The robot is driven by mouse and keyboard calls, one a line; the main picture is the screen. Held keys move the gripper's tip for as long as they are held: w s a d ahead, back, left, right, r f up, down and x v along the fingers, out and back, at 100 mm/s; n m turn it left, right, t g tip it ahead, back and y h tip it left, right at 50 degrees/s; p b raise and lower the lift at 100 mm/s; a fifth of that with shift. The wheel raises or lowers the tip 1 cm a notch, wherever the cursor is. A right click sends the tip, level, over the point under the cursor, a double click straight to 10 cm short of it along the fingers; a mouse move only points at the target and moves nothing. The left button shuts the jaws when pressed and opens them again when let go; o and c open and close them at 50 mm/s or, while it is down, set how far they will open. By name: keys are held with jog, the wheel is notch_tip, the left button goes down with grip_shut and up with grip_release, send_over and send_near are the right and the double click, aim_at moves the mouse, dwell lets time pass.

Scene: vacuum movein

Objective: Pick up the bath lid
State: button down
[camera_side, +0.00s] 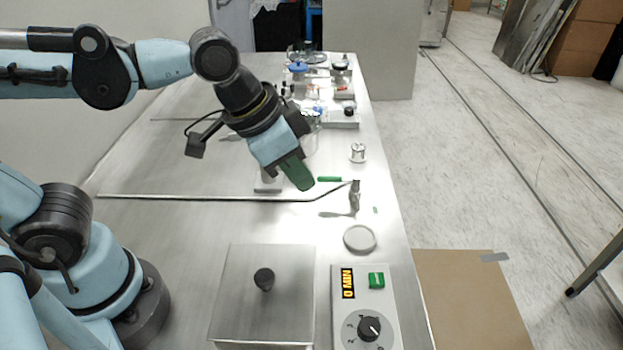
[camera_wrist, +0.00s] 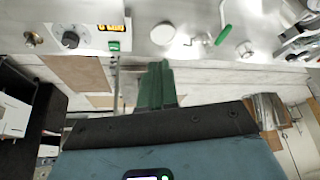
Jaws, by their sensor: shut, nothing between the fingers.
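The bath lid (camera_side: 240,297) is a flat, square steel plate with a black knob (camera_side: 264,279) in its middle. It lies on the bath at the front of the table in the side view. A knob (camera_wrist: 32,39) at the upper left of the wrist view looks like the lid's. My gripper (camera_side: 299,174) has green fingers, is shut and empty, and hangs above the table, well behind the lid and tilted down to the right. The closed fingers also show in the wrist view (camera_wrist: 158,85).
A control box (camera_side: 365,310) with a dial and green switch stands right of the lid. A round grey disc (camera_side: 359,238) lies behind it. A thin rod (camera_side: 220,197) crosses the table. Glassware and devices (camera_side: 320,75) crowd the far end.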

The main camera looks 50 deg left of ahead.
aim_at(291, 269)
jog(key=s+d+r+m+g, duration=0.2)
jog(key=s+d+m, duration=0.15)
jog(key=d, duration=0.55)
jog(key=x, duration=1)
jog(key=shift+w, duration=0.2)
jog(key=shift+s+a+f, duration=0.1)
jog(key=shift+s+a, duration=1.3)
jog(key=shift+a, duration=0.05)
jog(key=shift+s+a, duration=1.85)
jog(key=shift+s, duration=0.15)
jog(key=shift+w, duration=0.1)
